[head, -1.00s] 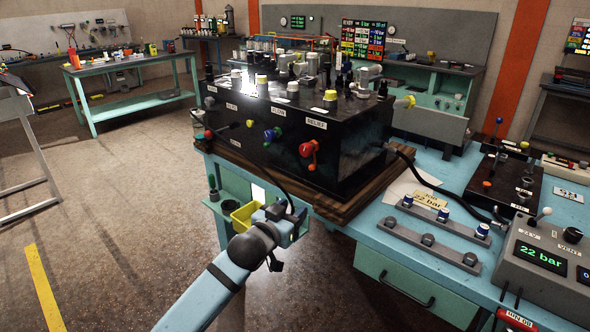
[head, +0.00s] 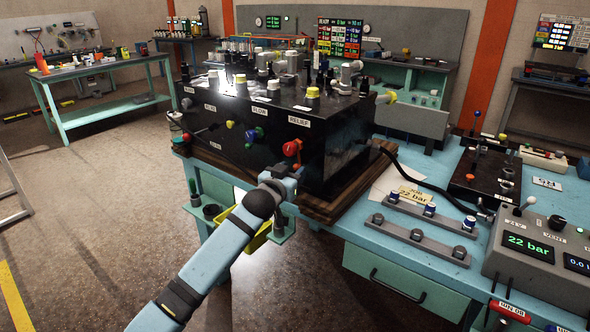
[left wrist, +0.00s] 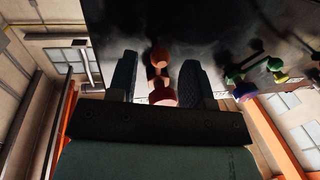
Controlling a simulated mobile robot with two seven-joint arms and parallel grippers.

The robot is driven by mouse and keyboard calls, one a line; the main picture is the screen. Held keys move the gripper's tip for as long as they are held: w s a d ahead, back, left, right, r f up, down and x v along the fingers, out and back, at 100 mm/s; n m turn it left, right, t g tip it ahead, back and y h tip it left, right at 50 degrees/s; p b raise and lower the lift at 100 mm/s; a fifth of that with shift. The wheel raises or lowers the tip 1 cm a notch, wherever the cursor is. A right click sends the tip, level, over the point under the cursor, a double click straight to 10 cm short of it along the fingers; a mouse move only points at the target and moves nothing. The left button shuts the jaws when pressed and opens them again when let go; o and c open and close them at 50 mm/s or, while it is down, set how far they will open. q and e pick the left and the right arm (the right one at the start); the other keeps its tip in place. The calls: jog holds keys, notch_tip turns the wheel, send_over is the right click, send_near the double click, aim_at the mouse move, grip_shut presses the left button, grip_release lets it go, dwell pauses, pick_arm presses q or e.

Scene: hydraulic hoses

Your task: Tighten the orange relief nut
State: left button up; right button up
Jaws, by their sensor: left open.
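The relief valve on the front of the black hydraulic block (head: 340,160) has a red round knob (head: 290,148) and an orange part (head: 298,165) just below it, under the RELIEF label. My left gripper (head: 284,172) is right below and in front of them, largely hidden behind its own wrist in the head view. In the left wrist view, its open fingers (left wrist: 158,78) stand either side of the orange part (left wrist: 160,56) and the red knob (left wrist: 163,96). A gap shows beside them, so the gripper is not shut on either. My right gripper is not seen.
Blue, green and yellow knobs (head: 252,136) sit left of the relief valve. The block rests on a wooden board (head: 330,207) on the blue bench. A yellow bin (head: 257,240) hangs below my left wrist. A control box (head: 545,250) reads 22 bar at right.

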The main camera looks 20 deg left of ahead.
pick_arm(q)
jog(key=shift+w+d, duration=0.15)
jog(key=shift+w, duration=0.9)
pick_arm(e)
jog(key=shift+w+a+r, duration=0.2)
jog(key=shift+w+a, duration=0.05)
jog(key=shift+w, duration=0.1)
